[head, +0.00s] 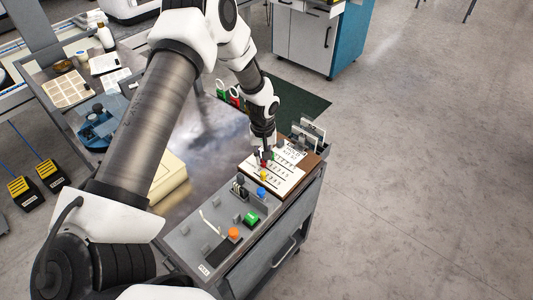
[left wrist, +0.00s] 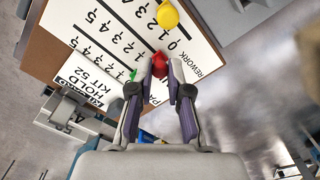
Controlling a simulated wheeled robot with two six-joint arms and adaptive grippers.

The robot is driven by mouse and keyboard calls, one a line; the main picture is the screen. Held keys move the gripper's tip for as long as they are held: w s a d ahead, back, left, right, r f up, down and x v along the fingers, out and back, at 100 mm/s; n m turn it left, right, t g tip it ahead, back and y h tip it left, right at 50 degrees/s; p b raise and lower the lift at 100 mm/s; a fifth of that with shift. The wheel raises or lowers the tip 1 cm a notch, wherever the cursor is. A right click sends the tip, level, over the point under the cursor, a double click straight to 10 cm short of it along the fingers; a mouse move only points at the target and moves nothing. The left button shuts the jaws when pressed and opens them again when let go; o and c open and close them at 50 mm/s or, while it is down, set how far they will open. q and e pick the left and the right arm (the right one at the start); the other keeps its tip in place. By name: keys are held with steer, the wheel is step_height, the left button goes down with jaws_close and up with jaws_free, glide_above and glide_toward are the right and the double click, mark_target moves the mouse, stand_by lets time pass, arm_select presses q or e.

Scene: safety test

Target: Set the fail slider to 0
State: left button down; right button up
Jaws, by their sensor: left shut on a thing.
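The white slider board (head: 284,186) lies on the cart's right end, with rows of printed numbers. It carries a red knob (left wrist: 160,62), a yellow knob (left wrist: 167,15) and a green knob (left wrist: 133,75). My left gripper (left wrist: 160,72) reaches down from above and is shut on the red knob, which sits between its fingertips. In the head view the yellow knob (head: 263,176) shows just in front of the gripper. The word REWORK is readable in the wrist view; the red knob's row label is hidden by the fingers. My right gripper is not in view.
A grey rack (head: 308,133) stands behind the board.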

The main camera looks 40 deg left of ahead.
arm_select(q)
steer(key=c, duration=1.2)
jaws_free()
steer(key=shift+o, duration=0.5)
steer(key=shift+a+f, duration=0.1)
steer(key=shift+a, duration=0.1)
step_height(320, 180, up, 12)
